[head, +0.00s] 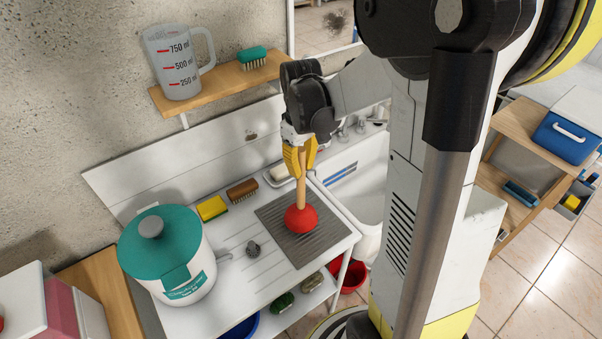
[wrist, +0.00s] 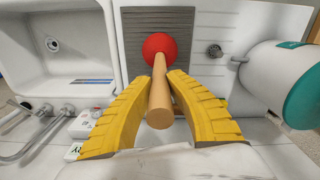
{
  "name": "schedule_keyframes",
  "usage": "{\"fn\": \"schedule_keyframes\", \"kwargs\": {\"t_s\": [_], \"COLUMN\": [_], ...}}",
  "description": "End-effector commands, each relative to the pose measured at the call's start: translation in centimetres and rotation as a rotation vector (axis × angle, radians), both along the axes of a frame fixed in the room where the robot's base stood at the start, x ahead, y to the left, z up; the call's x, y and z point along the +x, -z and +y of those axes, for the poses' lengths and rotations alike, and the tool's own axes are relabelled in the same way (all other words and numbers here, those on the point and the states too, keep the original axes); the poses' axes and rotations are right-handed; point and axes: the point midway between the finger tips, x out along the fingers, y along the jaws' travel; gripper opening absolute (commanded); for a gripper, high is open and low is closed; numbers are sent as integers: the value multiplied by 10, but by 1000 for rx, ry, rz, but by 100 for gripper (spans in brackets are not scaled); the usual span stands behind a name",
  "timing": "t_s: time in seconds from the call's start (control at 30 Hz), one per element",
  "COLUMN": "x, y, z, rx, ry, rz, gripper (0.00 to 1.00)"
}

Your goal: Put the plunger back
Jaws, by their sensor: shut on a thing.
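The plunger has a red rubber cup (head: 300,218) and a light wooden handle (head: 301,180). It stands close to upright over the grey ribbed mat (head: 274,238) beside the sink; I cannot tell whether the cup touches the mat. My gripper (head: 300,158) has yellow fingers and is shut on the upper handle. In the wrist view the handle (wrist: 161,100) lies between my two yellow fingers (wrist: 160,95), with the red cup (wrist: 158,46) beyond their tips.
A white sink (head: 358,190) lies right of the mat. A teal-lidded white container (head: 170,250) stands at the left of the drainboard. A yellow sponge (head: 212,208) and a brush (head: 242,190) lie along the back. A shelf above holds a measuring jug (head: 178,65).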

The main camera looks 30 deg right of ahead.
Motion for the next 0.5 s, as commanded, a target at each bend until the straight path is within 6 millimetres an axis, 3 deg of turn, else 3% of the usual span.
{"fn": "schedule_keyframes", "kwargs": {"t_s": [0.1, 0.47, 0.5], "x": [0, 0, 0], "y": [19, 23, 23], "z": [0, 0, 0], "rx": [0, 0, 0], "ry": [0, 0, 0], "rz": [0, 0, 0], "gripper": [0, 0, 27]}}
